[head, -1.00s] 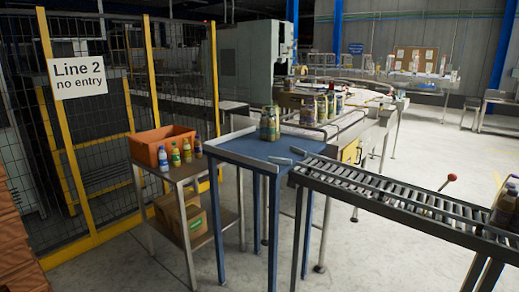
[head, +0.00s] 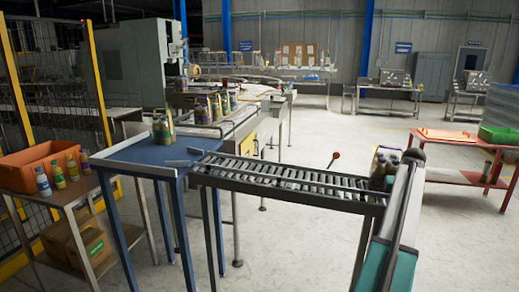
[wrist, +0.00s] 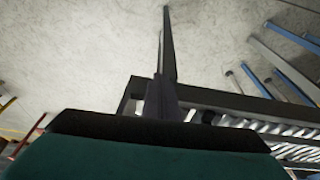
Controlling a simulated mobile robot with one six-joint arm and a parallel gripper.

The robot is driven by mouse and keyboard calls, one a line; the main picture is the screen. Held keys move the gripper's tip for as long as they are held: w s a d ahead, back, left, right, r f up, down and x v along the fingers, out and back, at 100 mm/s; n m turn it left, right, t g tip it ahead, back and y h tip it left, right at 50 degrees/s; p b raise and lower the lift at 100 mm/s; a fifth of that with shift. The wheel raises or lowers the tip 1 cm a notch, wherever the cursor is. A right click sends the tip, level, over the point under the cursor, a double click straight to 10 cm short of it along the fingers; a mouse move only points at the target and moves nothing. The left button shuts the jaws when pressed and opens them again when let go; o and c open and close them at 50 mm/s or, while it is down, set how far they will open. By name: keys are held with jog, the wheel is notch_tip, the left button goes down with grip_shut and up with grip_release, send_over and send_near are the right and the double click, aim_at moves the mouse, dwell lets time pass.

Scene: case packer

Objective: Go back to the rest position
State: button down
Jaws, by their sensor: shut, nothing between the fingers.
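My gripper (wrist: 163,70) shows in the wrist view as thin dark fingers held together, with nothing between them. It points out over the pale concrete floor, beside the roller conveyor's frame. In the head view, a grey and teal part that appears to be my arm stands at the right, in front of the conveyor's end. I cannot make out the fingertips there.
An orange bin (head: 38,166) and several bottles stand on a side table at left. A red table (head: 455,178) is at right.

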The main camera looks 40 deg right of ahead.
jog(key=w+a+f+n+y, duration=0.2)
jog(key=w+a+f+n, duration=0.1)
jog(key=w+a+f, duration=1.65)
jog(key=w+a+f+n+g+y+b, duration=0.1)
jog(key=w+a+f, duration=0.1)
jog(key=a+f, duration=0.85)
jog(key=w+a+f+n+g+y, duration=0.1)
jog(key=w+a+f+g, duration=0.1)
jog(key=a+f, duration=0.85)
jog(key=s+a+f+n+g, duration=0.1)
jog(key=s+a+f, duration=0.2)
jog(key=a, duration=0.6)
jog(key=s+a+f+n, duration=0.1)
jog(key=s+a+f, duration=0.15)
jog(key=a, duration=0.55)
jog(key=s+a+f+n+g, duration=0.1)
jog(key=s+a+f, duration=0.25)
jog(key=a, duration=0.55)
jog(key=s+a+f+n+g, duration=0.1)
jog(key=s+a+f, duration=0.2)
jog(key=s+a, duration=0.4)
jog(key=s+a+f+n+g+h+b, duration=0.1)
jog(key=s+a+f+n, duration=0.1)
jog(key=s+a, duration=0.4)
jog(key=s+f, duration=0.1)
jog(key=s, duration=0.2)
jog(key=shift+a+f+g, duration=0.35)
jog(key=shift+a+g, duration=0.05)
jog(key=shift+d, duration=0.1)
